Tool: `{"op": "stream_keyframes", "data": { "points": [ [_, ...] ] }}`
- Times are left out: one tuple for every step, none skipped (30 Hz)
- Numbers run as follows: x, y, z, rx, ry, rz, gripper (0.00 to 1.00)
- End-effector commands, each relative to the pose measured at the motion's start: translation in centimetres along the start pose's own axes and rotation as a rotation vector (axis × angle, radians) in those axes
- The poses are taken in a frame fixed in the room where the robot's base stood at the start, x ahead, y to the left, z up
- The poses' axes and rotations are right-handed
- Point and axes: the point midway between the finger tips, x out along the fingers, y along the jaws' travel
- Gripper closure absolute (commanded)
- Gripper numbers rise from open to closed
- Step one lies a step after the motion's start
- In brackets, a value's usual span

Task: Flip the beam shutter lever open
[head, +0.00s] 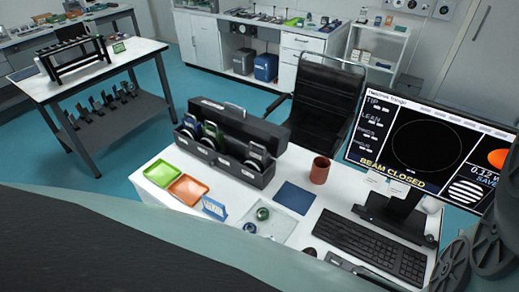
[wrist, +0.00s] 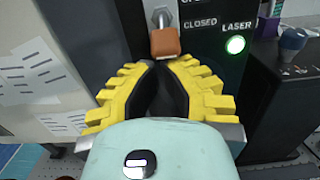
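The shutter lever shows at the top of the wrist view as an orange-brown knob (wrist: 165,42) on a short metal stem (wrist: 161,17). It points down, beside the word CLOSED on a black panel (wrist: 214,60). Another label above is cut off by the picture edge. My gripper (wrist: 162,67) has yellow ribbed fingers with dark inner pads. The fingertips are drawn together just below the knob, with nothing seen between them. I cannot tell whether they touch the knob. In the head view, the monitor (head: 427,140) reads BEAM CLOSED. The lever is not seen there.
A green LASER light (wrist: 235,45) glows right of the lever. A dark box (wrist: 283,88) with a blue-grey knob (wrist: 293,38) stands farther right. Papers (wrist: 30,65) hang on the left panel. The head view shows a desk with a keyboard (head: 372,244) and black case (head: 231,143).

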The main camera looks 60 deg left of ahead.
Motion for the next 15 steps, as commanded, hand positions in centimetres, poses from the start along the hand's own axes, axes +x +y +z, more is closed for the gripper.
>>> {"op": "stream_keyframes", "data": {
  "points": [
    [-0.1, 0.2, 0.4, 0.0, 0.009, 0.004, 1.0],
    [-0.1, 0.2, 0.4, 0.001, 0.015, 0.004, 1.0],
    [-0.1, 0.2, 0.4, 0.001, 0.023, 0.003, 1.0],
    [-0.2, 0.2, 0.5, 0.001, 0.029, 0.003, 1.0],
    [-0.2, 0.2, 0.5, 0.001, 0.035, 0.003, 1.0],
    [-0.2, 0.2, 0.6, 0.001, 0.043, 0.004, 1.0],
    [-0.2, 0.2, 0.6, 0.001, 0.05, 0.004, 1.0],
    [-0.3, 0.2, 0.7, 0.001, 0.058, 0.004, 1.0],
    [-0.3, 0.2, 0.8, 0.001, 0.072, 0.004, 1.0],
    [-0.4, 0.2, 0.9, 0.001, 0.083, 0.005, 1.0],
    [-0.4, 0.2, 1.1, 0.0, 0.095, 0.005, 1.0],
    [-0.5, 0.2, 1.3, 0.0, 0.113, 0.005, 1.0],
    [-0.5, 0.2, 1.4, 0.0, 0.129, 0.005, 1.0],
    [-0.6, 0.2, 1.6, -0.001, 0.144, 0.004, 1.0],
    [-0.6, 0.1, 1.8, -0.001, 0.167, 0.002, 1.0]
  ]
}}
